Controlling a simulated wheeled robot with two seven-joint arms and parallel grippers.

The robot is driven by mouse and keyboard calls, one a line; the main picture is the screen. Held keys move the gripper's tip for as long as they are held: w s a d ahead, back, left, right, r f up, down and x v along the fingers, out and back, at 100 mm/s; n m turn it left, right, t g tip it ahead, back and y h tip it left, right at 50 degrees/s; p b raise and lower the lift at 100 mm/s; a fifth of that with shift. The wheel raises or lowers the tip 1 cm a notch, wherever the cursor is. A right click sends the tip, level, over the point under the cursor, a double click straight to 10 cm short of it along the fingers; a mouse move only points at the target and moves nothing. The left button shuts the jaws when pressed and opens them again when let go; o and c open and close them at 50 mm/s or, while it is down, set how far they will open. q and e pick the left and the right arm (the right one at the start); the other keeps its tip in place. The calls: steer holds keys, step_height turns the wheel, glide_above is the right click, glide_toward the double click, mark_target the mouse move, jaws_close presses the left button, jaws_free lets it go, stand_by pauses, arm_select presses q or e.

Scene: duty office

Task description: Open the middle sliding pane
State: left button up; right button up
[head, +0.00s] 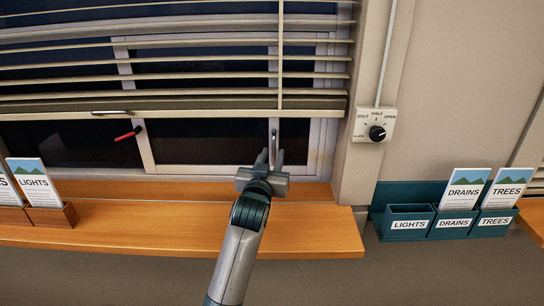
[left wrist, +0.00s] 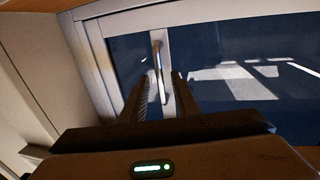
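The sliding window (head: 205,172) is partly behind a lowered blind. A dark pane (head: 205,142) shows between two pale upright frame bars in the head view. A slim vertical handle (head: 274,146) is on the right bar; it also shows in the left wrist view (left wrist: 156,56). My left gripper (head: 271,158) is in front of the lower part of this bar. In the left wrist view its two fingers (left wrist: 160,82) are apart, with the handle seen beyond the gap between them. I cannot tell whether they touch it. My right gripper is not in view.
The blind (head: 190,104) hangs over the upper window. A red handle (head: 128,134) is at the left. A dial (head: 377,133) is on the wall. A wooden sill (head: 140,232) carries leaflet holders (head: 52,215); a teal leaflet rack (head: 410,222) is at the right.

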arm_select(q)
jaws_close()
steer(key=shift+a, duration=0.1)
steer(key=a+p, duration=0.4)
steer(key=a, duration=2.4)
steer(key=shift+a, duration=0.25)
jaws_free()
